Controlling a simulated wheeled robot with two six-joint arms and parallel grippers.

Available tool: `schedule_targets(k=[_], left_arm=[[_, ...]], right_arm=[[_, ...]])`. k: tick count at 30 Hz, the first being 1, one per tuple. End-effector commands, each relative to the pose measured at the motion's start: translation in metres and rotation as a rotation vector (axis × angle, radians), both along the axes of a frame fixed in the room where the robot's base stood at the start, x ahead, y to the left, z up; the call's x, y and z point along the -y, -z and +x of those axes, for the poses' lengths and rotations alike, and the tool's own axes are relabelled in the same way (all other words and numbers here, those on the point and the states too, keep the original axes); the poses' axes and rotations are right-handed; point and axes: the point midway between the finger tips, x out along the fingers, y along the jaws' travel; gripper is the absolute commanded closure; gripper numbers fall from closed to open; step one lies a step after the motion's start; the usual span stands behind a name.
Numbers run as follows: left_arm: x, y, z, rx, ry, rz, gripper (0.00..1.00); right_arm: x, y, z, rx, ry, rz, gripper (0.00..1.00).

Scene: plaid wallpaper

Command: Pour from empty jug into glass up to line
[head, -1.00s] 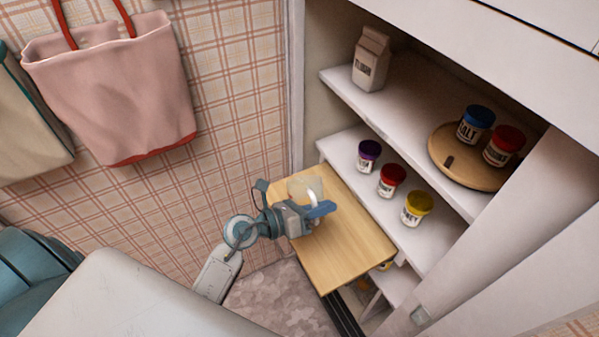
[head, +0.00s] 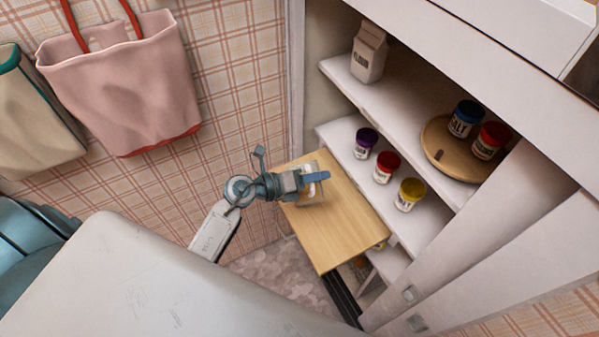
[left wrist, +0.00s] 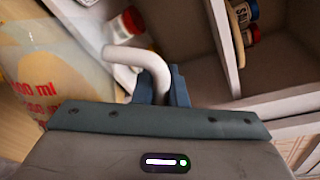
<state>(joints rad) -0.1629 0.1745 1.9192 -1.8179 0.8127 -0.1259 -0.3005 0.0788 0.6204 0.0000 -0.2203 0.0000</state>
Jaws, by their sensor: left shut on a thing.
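My left gripper (head: 318,179) is shut on the white handle of a clear jug, over the pull-out wooden board. In the left wrist view the handle (left wrist: 124,53) runs between the gripper's fingers (left wrist: 163,86). In the head view the jug is mostly hidden by the gripper. I cannot tell its tilt or whether it touches the board. No glass can be made out in either view. My right gripper is not in view.
The wooden board (head: 345,228) has bare room toward its front. Shelves at right hold purple (head: 365,142), red (head: 386,167) and yellow-lidded jars (head: 410,194), a flour carton (head: 369,52), and a round wooden tray (head: 436,140) with two jars. Bags hang on the wall at left.

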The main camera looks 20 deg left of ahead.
Motion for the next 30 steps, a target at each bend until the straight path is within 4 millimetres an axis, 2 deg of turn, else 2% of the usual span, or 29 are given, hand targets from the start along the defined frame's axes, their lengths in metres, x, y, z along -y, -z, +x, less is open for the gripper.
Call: schedule_targets(k=[10,30], left_arm=[[-0.0028,-0.0064,0.0036,-0.031,0.000,-0.026,1.00],[-0.0027,-0.0055,0.0036,-0.035,0.001,-0.028,1.00]], right_arm=[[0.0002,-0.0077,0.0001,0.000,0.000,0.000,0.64],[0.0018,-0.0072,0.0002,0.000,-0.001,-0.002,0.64]])
